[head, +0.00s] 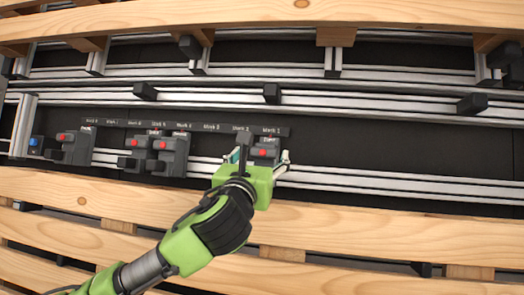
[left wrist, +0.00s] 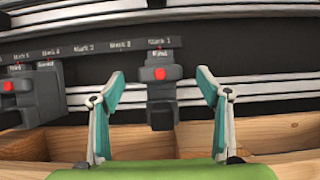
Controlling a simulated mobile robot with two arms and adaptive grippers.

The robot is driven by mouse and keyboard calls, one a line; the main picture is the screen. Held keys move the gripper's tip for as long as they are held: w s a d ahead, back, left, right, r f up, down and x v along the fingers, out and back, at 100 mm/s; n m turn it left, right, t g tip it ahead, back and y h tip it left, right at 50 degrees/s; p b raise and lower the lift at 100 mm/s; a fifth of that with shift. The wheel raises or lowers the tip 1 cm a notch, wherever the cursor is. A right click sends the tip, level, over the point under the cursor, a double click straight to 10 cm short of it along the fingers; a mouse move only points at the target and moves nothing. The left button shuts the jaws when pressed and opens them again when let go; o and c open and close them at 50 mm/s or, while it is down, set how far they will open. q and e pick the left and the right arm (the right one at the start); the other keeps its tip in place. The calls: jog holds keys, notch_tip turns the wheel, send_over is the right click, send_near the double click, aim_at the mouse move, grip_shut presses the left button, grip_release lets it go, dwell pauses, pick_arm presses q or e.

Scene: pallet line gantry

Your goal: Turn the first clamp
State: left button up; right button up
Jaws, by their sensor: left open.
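The first clamp (head: 264,148) is a dark grey block with a red button, on the aluminium rail under the label Mark 1. It also shows upright in the left wrist view (left wrist: 161,88), midway between my fingers. My left gripper (head: 262,158) is open, with one finger on each side of the clamp. In the left wrist view its teal-and-white fingers (left wrist: 160,80) stand apart, with visible gaps to the clamp. The gripper's green body hides the clamp's lower part in the head view. My right gripper is not in view.
Other dark clamps with red buttons (head: 172,146) sit further left on the rail, and a blue-marked block (head: 36,143) at the far left. A dark label strip (head: 211,127) runs above them. Wooden slats (head: 380,232) lie below. The rail to the right is clear.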

aim_at(263, 153)
pick_arm(q)
jog(key=shift+w+d, duration=0.15)
jog(key=shift+w, duration=0.6)
jog(key=shift+w+d, duration=0.15)
jog(key=shift+w, duration=0.55)
jog(key=c, duration=1.1)
jog(key=n+y+p, duration=0.2)
jog(key=n+p, duration=0.1)
jog(key=n, duration=0.1)
jog(key=shift+d+r, duration=0.15)
jog(key=n+y+p, duration=0.1)
jog(key=n, duration=0.1)
jog(key=shift+n, duration=0.3)
jog(key=shift+n+y, duration=0.5)
jog(key=shift+f, duration=0.2)
